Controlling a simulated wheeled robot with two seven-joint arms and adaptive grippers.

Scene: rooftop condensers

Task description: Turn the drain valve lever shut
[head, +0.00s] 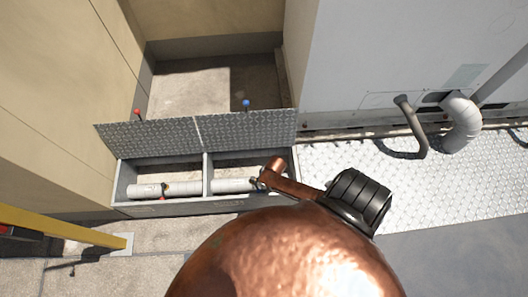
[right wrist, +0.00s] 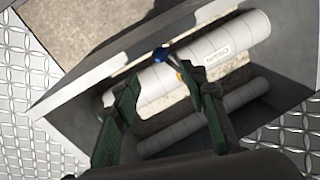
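In the head view, an open trench box (head: 125,182) holds a white pipe (head: 185,188) with a brass-coloured fitting and a bit of red below it. My right gripper (head: 257,184) reaches over the box's right end, by the pipe. In the right wrist view, the two dark green fingers of my right gripper (right wrist: 161,75) are spread apart with a gap between them. A blue knob (right wrist: 160,54), which looks like the lever's end, shows ahead between the fingertips, near a yellow part (right wrist: 178,75) beside the pipe. Contact cannot be told. My left gripper is out of view.
A raised checker-plate lid (head: 200,131) stands along the box's far edge. A red ball (head: 138,112) and a blue ball (head: 246,104) show at its top edge. A white lettered pipe (right wrist: 232,45) and a second pipe (right wrist: 205,118) run through the box. A yellow rail (head: 60,226) is at left.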

